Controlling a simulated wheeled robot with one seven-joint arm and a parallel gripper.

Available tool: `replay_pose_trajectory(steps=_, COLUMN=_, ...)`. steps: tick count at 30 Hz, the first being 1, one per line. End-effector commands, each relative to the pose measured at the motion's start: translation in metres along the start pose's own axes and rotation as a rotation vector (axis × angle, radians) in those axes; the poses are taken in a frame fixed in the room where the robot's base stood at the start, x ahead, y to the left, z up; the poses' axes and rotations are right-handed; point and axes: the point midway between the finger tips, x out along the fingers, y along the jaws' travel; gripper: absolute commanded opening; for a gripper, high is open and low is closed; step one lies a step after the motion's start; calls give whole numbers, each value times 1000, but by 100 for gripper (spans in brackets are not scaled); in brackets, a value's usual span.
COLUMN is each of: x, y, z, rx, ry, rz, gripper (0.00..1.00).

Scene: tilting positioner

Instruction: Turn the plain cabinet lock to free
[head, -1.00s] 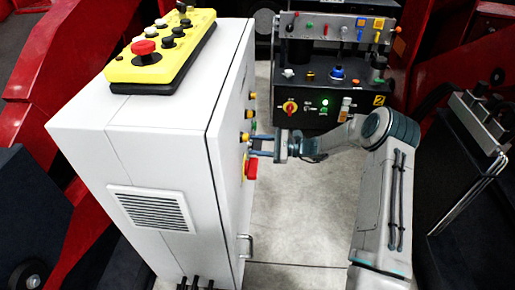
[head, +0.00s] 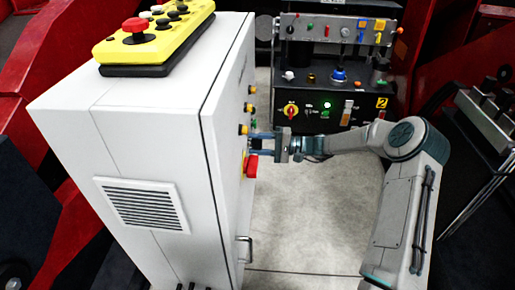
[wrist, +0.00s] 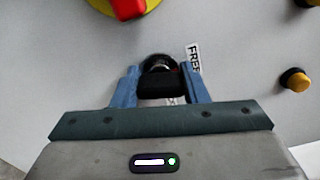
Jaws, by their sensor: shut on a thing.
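The plain cabinet lock (wrist: 160,85) is a dark, black-topped piece on the grey cabinet face in the wrist view. My gripper (wrist: 160,76) has its two blue fingers on either side of it, shut on it. A white label reading FREE (wrist: 194,58) is just right of the lock, tilted. Part of another label (wrist: 171,101) shows below the lock, mostly hidden. In the head view my gripper (head: 256,143) is at the right face of the white cabinet (head: 155,145); the lock cannot be made out there.
A red switch on a yellow plate (head: 251,165) sits close to my gripper. Yellow-and-black buttons (head: 243,129) line the same face, and a handle (head: 243,250) sticks out low. A black control panel (head: 335,95) stands behind.

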Motion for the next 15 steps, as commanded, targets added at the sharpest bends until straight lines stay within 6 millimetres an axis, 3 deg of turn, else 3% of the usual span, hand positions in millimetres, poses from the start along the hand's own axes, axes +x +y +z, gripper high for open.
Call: replay_pose_trajectory(steps=15, x=0, y=1, z=0, rx=-225, ry=1, rz=0, gripper=17)
